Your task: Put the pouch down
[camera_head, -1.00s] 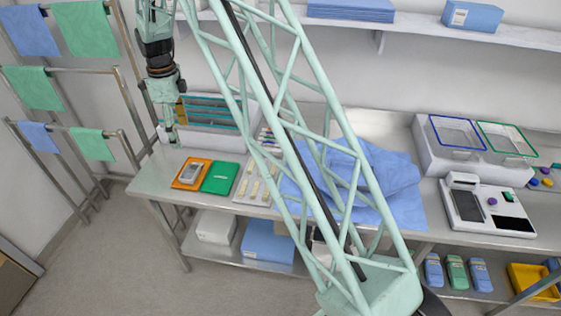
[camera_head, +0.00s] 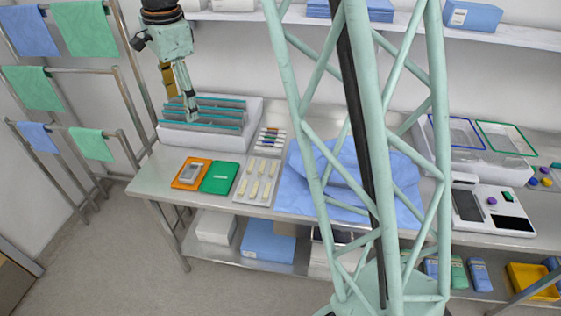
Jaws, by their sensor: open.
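A small grey and white flat item (camera_head: 188,173), which may be the pouch, lies on the orange tray (camera_head: 179,184) on the steel table. It is too small to tell for certain. My gripper (camera_head: 190,117) hangs pointing down at the rack (camera_head: 216,143), above and behind the orange tray in the picture. Its fingers look slim and empty, apart from the item. The rack holds several upright teal-edged panels, and the gripper covers part of them.
A green mat (camera_head: 220,178) touches the orange tray. A white tray (camera_head: 244,191) with several small pale pieces lies right of it. A crumpled blue cloth (camera_head: 296,196) covers mid-table, partly behind my arm. A scale-like device (camera_head: 513,224) stands at right. Drying racks stand at left.

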